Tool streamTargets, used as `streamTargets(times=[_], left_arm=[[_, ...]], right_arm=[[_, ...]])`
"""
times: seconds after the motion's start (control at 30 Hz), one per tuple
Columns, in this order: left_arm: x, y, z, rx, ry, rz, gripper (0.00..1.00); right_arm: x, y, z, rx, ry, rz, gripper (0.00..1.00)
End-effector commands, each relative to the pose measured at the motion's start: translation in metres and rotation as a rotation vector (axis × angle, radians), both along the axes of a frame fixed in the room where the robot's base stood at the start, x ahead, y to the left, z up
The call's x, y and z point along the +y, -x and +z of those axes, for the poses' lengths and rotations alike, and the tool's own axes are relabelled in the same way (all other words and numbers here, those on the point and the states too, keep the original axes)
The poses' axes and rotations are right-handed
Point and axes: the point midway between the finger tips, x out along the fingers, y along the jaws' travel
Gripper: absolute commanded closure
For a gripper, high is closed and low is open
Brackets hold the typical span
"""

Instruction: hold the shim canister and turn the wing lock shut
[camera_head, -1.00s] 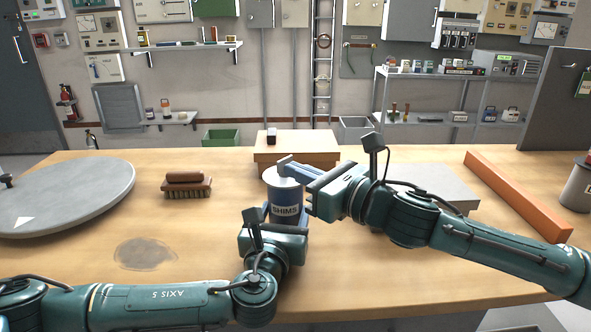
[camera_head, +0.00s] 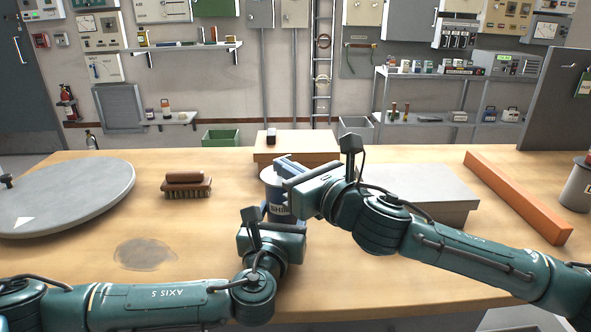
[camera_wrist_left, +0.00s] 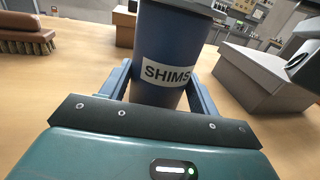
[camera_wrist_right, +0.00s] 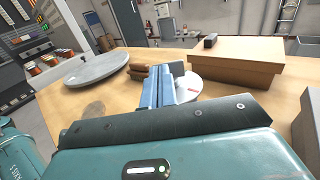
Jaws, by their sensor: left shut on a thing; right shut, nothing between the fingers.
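The shim canister (camera_head: 275,196) is a blue cylinder with a white SHIMS label and pale lid, upright on the table. My left gripper (camera_head: 280,213) is shut around its body; in the left wrist view a finger (camera_wrist_left: 202,100) lies on either side of the canister (camera_wrist_left: 162,45). My right gripper (camera_head: 284,162) is at the canister's top, its fingers closed together. In the right wrist view these fingers (camera_wrist_right: 158,88) are beside the pale lid (camera_wrist_right: 195,92), which has a red mark. A small grey piece beyond the fingertips may be the wing lock; I cannot tell whether they touch it.
A cardboard box (camera_head: 300,147) stands behind the canister, a grey box (camera_head: 420,185) to its right. A brush (camera_head: 187,185) and a round grey plate (camera_head: 75,195) are at left. An orange bar (camera_head: 515,195) lies at right.

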Motion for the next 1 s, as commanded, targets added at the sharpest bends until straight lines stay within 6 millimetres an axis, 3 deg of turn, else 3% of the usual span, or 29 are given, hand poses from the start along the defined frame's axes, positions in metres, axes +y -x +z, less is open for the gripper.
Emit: streamTargets(times=[0.4, 1.0], left_arm=[[-0.008, 0.006, -0.001, 0.001, -0.004, -0.027, 0.74], [-0.010, 0.007, -0.002, 0.000, -0.008, -0.030, 0.74]], right_arm=[[0.012, 0.001, 0.000, 0.002, -0.005, -0.343, 1.00], [0.023, -0.001, -0.001, 0.004, -0.005, -0.338, 1.00]])
